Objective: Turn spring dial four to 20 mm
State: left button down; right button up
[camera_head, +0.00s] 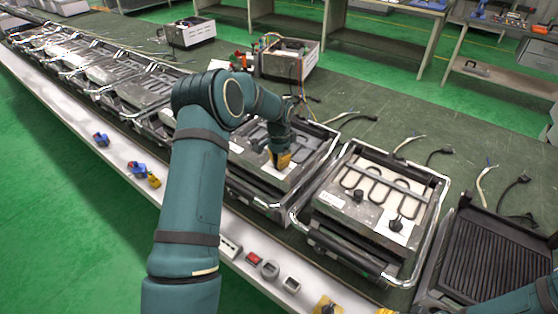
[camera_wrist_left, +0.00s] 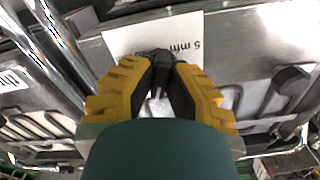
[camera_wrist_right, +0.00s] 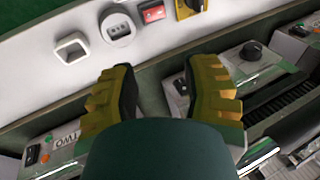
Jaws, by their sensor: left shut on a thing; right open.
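My left gripper (camera_head: 281,160) reaches down onto a heating unit (camera_head: 240,192) near the middle of the head view. In the left wrist view its yellow fingers (camera_wrist_left: 160,70) are shut on a small dark dial (camera_wrist_left: 161,58). A white label (camera_wrist_left: 125,42) printed "5 mm" lies under the dial; its other marks are hidden. The number of this unit cannot be read. A second black knob (camera_wrist_left: 292,78) stands beside it on the metal plate. My right gripper (camera_wrist_right: 158,82) is open and empty in the right wrist view, above the bench edge and hidden in the head view.
A neighbouring unit (camera_head: 336,232) with a bare heating coil and a black dial (camera_head: 396,225) stands to the right. A ribbed grill (camera_head: 485,255) is beyond it. Loose cables (camera_head: 405,145) lie behind. Switches and sockets (camera_head: 270,269) line the white front ledge.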

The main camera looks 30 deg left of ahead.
pick_arm(q)
jog(key=m, duration=0.4)
jog(key=shift+s+f, duration=0.1)
jog(key=shift+m+p, duration=0.35)
jog(key=shift+m, duration=1.45)
jog(key=c, duration=1)
grip_release()
jog(key=shift+r, duration=0.4)
notch_tip(320, 180, up, 11)
jog(key=shift+r, duration=0.15)
